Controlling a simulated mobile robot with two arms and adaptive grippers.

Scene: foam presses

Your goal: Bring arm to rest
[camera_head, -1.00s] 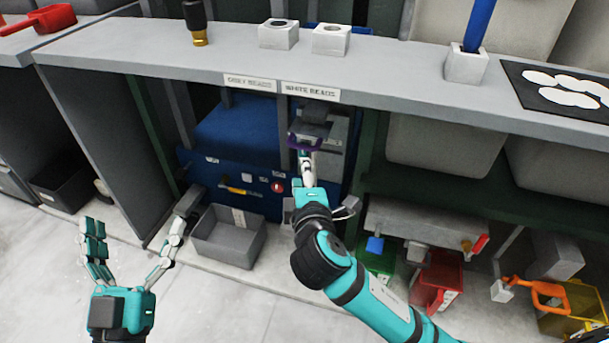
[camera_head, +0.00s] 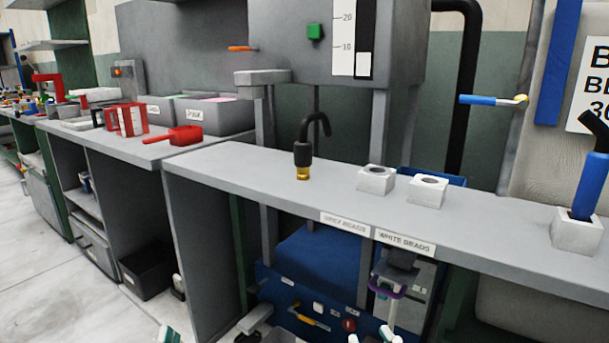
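The view is tilted so that only small parts of my grippers show at the bottom edge. My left gripper (camera_head: 210,330) shows two separated fingertips left of the blue cabinet, with nothing visible between them; its palm is out of frame. My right gripper (camera_head: 378,335) shows only white and teal finger parts below the purple ring (camera_head: 386,289) under the "WHITE BEADS" label (camera_head: 404,242). Whether its fingers are closed, or touch the ring, I cannot tell.
The grey counter (camera_head: 270,195) runs across, holding a black nozzle with a gold base (camera_head: 303,160), two white blocks with holes (camera_head: 376,180), and a blue handle (camera_head: 590,185) in a white holder. A red scoop (camera_head: 180,136) lies on the left counter. Floor shows at lower left.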

